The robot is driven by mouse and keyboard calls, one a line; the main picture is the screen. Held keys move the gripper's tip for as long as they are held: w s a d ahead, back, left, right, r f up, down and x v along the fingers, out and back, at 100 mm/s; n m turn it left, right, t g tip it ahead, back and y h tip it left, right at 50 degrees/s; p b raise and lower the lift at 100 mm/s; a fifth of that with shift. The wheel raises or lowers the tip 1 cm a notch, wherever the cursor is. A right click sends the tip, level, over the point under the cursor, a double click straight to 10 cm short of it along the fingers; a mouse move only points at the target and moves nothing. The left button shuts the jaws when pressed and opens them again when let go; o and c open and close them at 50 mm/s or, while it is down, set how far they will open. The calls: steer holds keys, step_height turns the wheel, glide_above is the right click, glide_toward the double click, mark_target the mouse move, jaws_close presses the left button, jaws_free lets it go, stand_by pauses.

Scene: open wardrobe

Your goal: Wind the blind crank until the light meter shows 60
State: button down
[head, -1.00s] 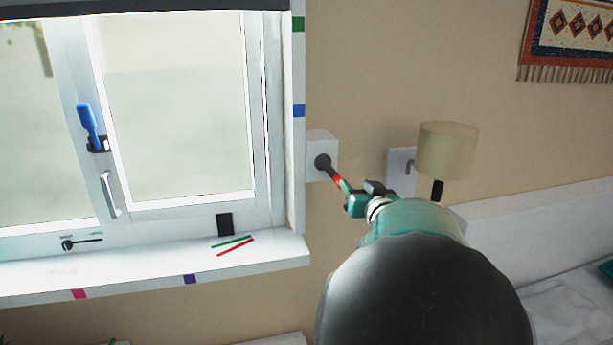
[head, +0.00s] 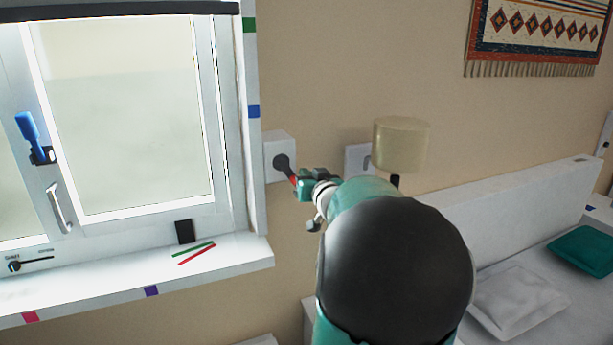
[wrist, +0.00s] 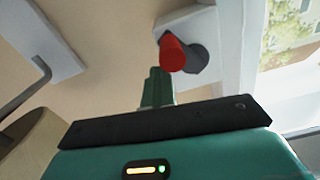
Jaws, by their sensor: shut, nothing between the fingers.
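The blind crank (head: 281,162) is a dark hub and arm on a white wall box, right of the window. Its red grip (wrist: 172,52) points toward the camera in the wrist view. My gripper (head: 306,182) is beside the red grip in the head view and partly covers it. In the wrist view its green fingers (wrist: 157,88) are together, just below the red grip, with nothing held. I cannot tell whether they touch it. The dark blind edge (head: 120,11) crosses the window top. A small black block (head: 185,231) stands on the sill; I cannot read any light value.
A hook plate (head: 355,158) and a lamp (head: 401,146) are close to the right of the crank. The window sill (head: 235,258) juts out at lower left, with a red and a green strip on it. A bed with pillows (head: 520,300) is at right.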

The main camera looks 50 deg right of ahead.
steer(key=c, duration=1.2)
jaws_free()
steer(key=v, duration=1.3)
steer(key=shift+s+a, duration=0.15)
steer(key=shift+s, duration=0.2)
